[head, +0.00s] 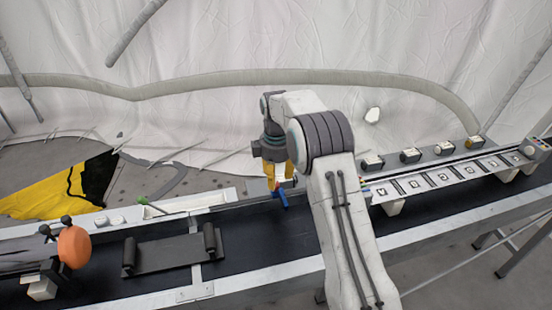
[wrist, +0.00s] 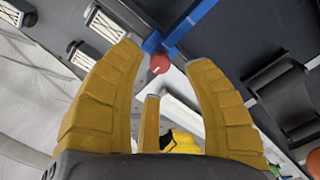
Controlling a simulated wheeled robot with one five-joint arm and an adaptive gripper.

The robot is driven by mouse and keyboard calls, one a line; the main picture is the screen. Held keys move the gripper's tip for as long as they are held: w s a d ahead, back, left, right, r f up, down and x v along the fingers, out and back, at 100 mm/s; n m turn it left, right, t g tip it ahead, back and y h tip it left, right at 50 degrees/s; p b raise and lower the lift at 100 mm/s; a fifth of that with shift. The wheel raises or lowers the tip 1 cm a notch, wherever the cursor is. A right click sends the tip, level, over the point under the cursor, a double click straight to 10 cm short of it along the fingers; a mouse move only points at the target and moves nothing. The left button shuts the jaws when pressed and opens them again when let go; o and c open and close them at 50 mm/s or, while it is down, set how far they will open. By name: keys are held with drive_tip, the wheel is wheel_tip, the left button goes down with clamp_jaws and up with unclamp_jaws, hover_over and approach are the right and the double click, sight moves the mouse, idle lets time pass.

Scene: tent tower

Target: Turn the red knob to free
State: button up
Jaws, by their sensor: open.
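The small round red knob (wrist: 160,63) shows in the wrist view between the tips of my yellow fingers, with a small pale mark on its face. A blue bar-shaped part (wrist: 188,24) adjoins it and runs to the upper right. My gripper (wrist: 160,56) is open and empty, with a finger on each side of the knob; I cannot tell whether either touches it. In the head view, my gripper (head: 279,187) points down over the dark bench (head: 255,225), and the blue part (head: 281,199) shows just below it.
An orange disc (head: 74,247) on a cylinder stands at the left. A dark grey cradle (head: 168,253) lies between it and my gripper. A pale panel with marked squares (head: 440,181) and several small boxes (head: 411,156) stand at the right. Dark bench top around the blue part is clear.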

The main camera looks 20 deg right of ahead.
wheel_tip(320, 180, up, 9)
idle(0.4)
idle(0.5)
drive_tip(key=f+m, duration=0.6)
drive_tip(key=m, duration=0.1)
drive_tip(key=shift+s, duration=0.2)
drive_tip(key=s+r+m, duration=0.2)
drive_tip(key=s+r, duration=0.1)
drive_tip(key=s, duration=1.3)
drive_tip(key=s+r+m, duration=0.2)
drive_tip(key=s, duration=1.4)
wheel_tip(320, 180, up, 6)
drive_tip(key=s+t, duration=0.2)
drive_tip(key=t, duration=0.2)
drive_tip(key=shift+s, duration=0.25)
